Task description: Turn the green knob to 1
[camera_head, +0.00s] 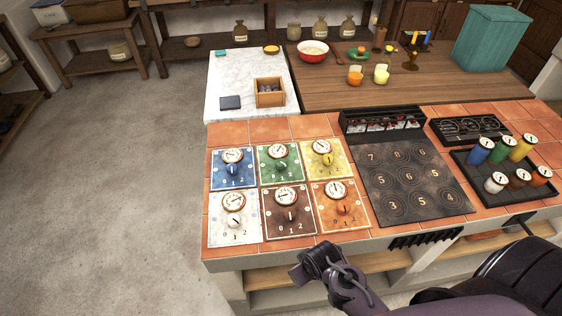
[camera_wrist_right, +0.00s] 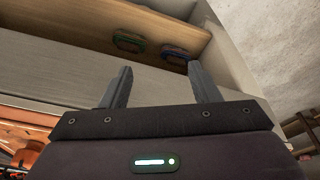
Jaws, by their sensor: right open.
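The green knob (camera_head: 282,164) sits on the green panel (camera_head: 267,174), the middle one in the back row of panels. A round white dial (camera_head: 278,151) is above it, and the marks 0, 1, 2 are below it. The knob's pointer is too small to read. My right gripper (camera_head: 303,268) is low in front of the counter's front edge, away from the knob. In the right wrist view the two fingers (camera_wrist_right: 160,78) are apart with nothing between them. My left gripper is not in view.
Blue (camera_head: 233,172) and yellow (camera_head: 323,160) panels flank the green one; white (camera_head: 234,220), brown (camera_head: 287,212) and orange (camera_head: 341,207) panels lie in front. A dark numbered board (camera_head: 412,184) is to the right. A wooden shelf (camera_wrist_right: 135,28) is under the counter.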

